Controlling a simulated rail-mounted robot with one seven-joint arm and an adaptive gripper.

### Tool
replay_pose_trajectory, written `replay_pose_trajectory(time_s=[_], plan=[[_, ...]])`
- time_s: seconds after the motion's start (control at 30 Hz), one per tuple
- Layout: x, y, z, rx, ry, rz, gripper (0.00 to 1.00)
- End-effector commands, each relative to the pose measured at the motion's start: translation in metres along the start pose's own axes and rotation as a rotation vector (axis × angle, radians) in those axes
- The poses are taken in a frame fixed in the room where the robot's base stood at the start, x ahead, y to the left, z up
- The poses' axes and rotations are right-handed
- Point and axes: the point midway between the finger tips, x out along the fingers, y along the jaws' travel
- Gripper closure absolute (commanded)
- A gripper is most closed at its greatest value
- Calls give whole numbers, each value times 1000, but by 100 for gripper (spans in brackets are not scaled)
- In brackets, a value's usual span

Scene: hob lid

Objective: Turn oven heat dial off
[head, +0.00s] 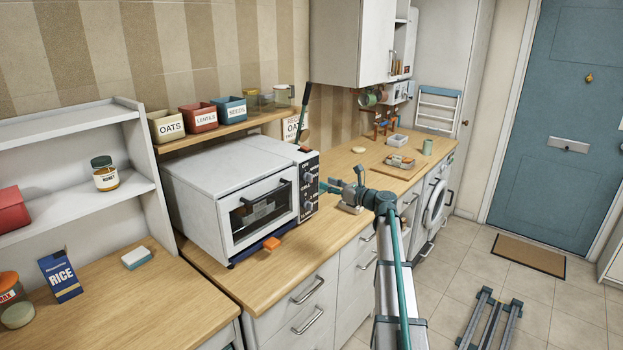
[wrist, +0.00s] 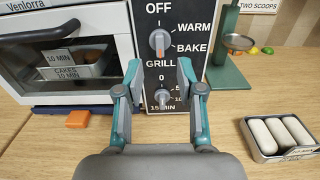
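The white toaster oven (head: 235,195) stands on the wooden counter, its dark control panel on the right side of its front. In the wrist view, the upper dial (wrist: 160,42) is a grey knob ringed by OFF, WARM, BAKE and GRILL. Its orange mark is on the lower part, toward GRILL. A lower timer dial (wrist: 162,97) is marked 0 to 15 MIN. My gripper (wrist: 160,77) is open and empty, its fingertips apart in front of the panel, below the upper dial in the picture. It also shows in the head view (head: 331,186), close to the panel; contact is not visible.
An orange block (wrist: 78,118) lies on the counter before the oven. A tin of white rolls (wrist: 280,137) sits to the right of my gripper. A green stand (wrist: 228,60) is behind, right of the oven. A shelf of labelled bins (head: 215,127) hangs above the oven.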

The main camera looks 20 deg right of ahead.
Motion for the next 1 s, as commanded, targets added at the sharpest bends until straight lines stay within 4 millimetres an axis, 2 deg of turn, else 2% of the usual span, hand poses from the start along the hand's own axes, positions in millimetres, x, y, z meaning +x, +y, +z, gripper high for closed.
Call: replay_pose_trajectory(time_s=[0.03, 0.2, 0.4, 0.6, 0.87, 1.0], plan=[[12, -1, 3, 1, 0, 3, 62], [42, -1, 3, 0, 0, 3, 62], [67, -1, 1, -1, 1, 1, 62], [77, 0, 0, -1, 1, 0, 62], [77, 0, -1, -2, 1, 0, 62], [77, 0, -1, -2, 1, 0, 84]])
